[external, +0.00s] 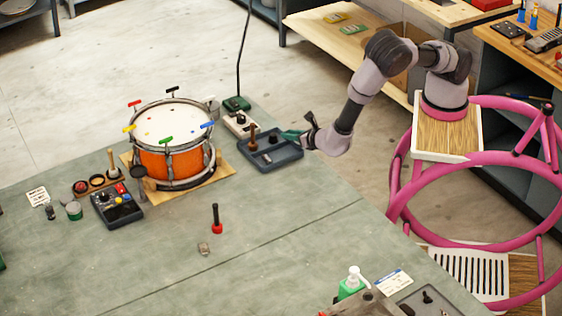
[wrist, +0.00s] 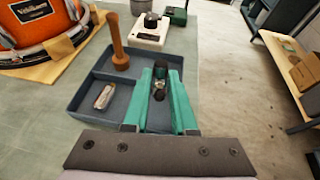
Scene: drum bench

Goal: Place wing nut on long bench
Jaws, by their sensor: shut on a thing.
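My gripper (wrist: 166,76) has green fingers and is shut on a small shiny metal piece (wrist: 159,87), which seems to be the wing nut; the fingers partly hide it. In the external view my gripper (external: 290,134) is over the right part of a blue-grey divided tray (external: 286,160), low above it. The tray also shows in the wrist view (wrist: 77,101). The tray stands on the long grey-green bench (external: 300,220). The wing nut cannot be made out in the external view.
The tray holds a wooden-handled tool (wrist: 117,45), a silver piece (wrist: 104,96) and a dark knobbed item. An orange drum (external: 168,160) stands left of it on a board. A red-based black-handled tool (external: 216,220) stands in front. The bench's middle right is clear.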

